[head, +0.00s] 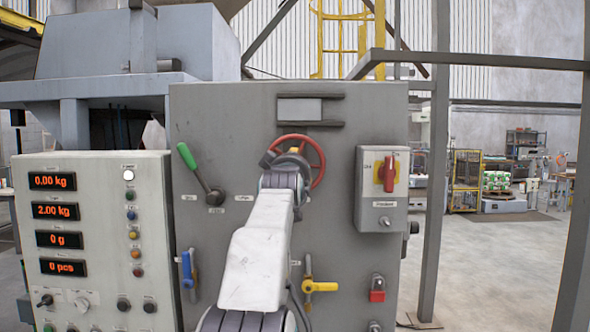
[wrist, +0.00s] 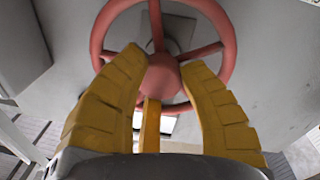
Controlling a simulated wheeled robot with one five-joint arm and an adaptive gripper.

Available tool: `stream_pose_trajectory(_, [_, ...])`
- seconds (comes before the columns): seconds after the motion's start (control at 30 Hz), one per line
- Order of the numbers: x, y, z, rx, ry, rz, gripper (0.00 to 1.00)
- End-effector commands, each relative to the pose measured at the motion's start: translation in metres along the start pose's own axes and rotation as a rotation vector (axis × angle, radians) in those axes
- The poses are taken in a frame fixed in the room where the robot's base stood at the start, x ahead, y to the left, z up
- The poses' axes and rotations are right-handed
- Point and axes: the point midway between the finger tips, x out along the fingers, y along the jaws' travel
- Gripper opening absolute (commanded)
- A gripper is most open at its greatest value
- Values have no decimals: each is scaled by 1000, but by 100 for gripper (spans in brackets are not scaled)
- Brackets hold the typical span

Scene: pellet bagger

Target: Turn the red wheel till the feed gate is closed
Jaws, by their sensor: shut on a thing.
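The red wheel (head: 321,168) is mounted on the front of a grey cabinet. In the wrist view its rim (wrist: 229,45), spokes and round hub fill the upper middle. My gripper (head: 288,160) is at the wheel, and my wrist hides the wheel's middle and lower left in the head view. In the wrist view my gripper's yellow fingers (wrist: 165,62) are closed around the hub from both sides. I cannot make out the feed gate itself. A small pale window (head: 300,109) in a dark frame sits above the wheel.
A green-handled lever (head: 187,156) is left of the wheel, and a switch box with a red knob (head: 388,172) is right. A display panel (head: 110,230) stands left. Open floor lies right.

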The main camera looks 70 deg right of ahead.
Motion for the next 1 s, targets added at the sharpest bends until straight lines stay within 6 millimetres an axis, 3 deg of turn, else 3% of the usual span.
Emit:
stream_pose_trajectory(0.03, [-2,2,-8,-16,20,7,0])
stream_pose_trajectory(0.7, [-2,1,-9,-71,24,7,0])
stream_pose_trajectory(0.73, [-2,1,-9,-70,25,7,40])
stream_pose_trajectory(1.0, [-1,0,-5,-70,16,5,64])
